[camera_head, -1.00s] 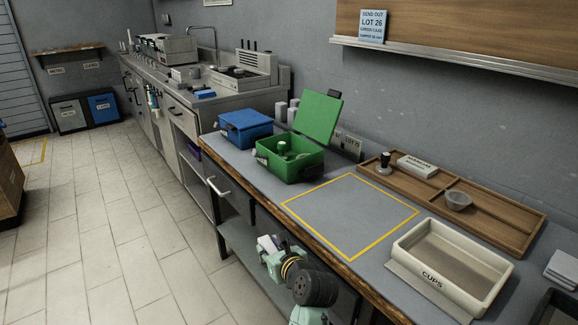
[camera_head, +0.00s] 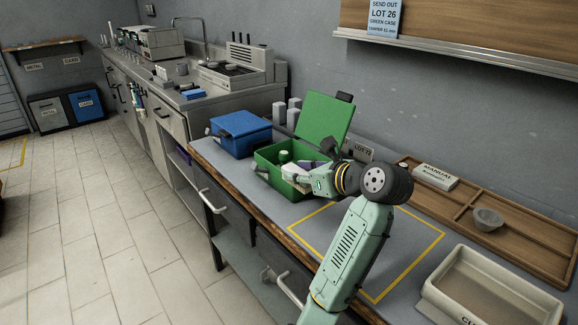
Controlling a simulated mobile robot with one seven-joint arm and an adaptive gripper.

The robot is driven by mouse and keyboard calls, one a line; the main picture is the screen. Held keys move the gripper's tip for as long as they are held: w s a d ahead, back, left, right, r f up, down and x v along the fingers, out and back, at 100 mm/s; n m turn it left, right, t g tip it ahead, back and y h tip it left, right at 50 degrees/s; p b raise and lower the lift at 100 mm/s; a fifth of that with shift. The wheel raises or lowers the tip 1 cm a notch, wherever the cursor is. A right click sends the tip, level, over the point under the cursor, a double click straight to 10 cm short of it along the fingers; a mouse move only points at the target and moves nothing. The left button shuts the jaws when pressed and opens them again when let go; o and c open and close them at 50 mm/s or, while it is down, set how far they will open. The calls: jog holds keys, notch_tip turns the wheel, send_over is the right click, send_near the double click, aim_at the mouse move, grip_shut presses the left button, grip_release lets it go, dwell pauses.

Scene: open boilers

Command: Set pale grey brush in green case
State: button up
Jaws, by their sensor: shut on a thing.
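The green case (camera_head: 277,178) stands on the bench with its lid (camera_head: 325,118) raised. A green rounded item (camera_head: 285,156) shows inside it, toward the left. My gripper (camera_head: 297,172) is at the case's right front side, over its opening. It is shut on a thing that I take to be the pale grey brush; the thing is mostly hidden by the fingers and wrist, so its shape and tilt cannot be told. I cannot tell whether it touches the case. My wrist and forearm hide part of the case's right side.
A shut blue case (camera_head: 238,136) stands left of the green case. A yellow outlined area (camera_head: 407,268) lies under my arm. A wooden tray (camera_head: 525,250) with a manual box (camera_head: 434,177) and small bowl (camera_head: 487,219) is at right. A cream cups bin (camera_head: 452,291) is nearer.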

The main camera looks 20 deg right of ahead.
jog(key=shift+w+d+f+p, duration=0.4)
jog(key=shift+w+f+p, duration=0.35)
jog(key=shift+w, duration=1.55)
jog(key=shift+w+d+f+p, duration=0.4)
jog(key=shift+w+f+p, duration=0.35)
jog(key=shift+w, duration=1.55)
jog(key=shift+w+d+f+p, duration=0.45)
jog(key=shift+w+f, duration=0.45)
jog(key=shift+w, duration=1.4)
jog(key=shift+f, duration=0.15)
jog(key=shift+a+f+p, duration=0.15)
jog(key=shift+f+p, duration=0.35)
jog(key=o, duration=1.2)
jog(key=shift+c, duration=0.2)
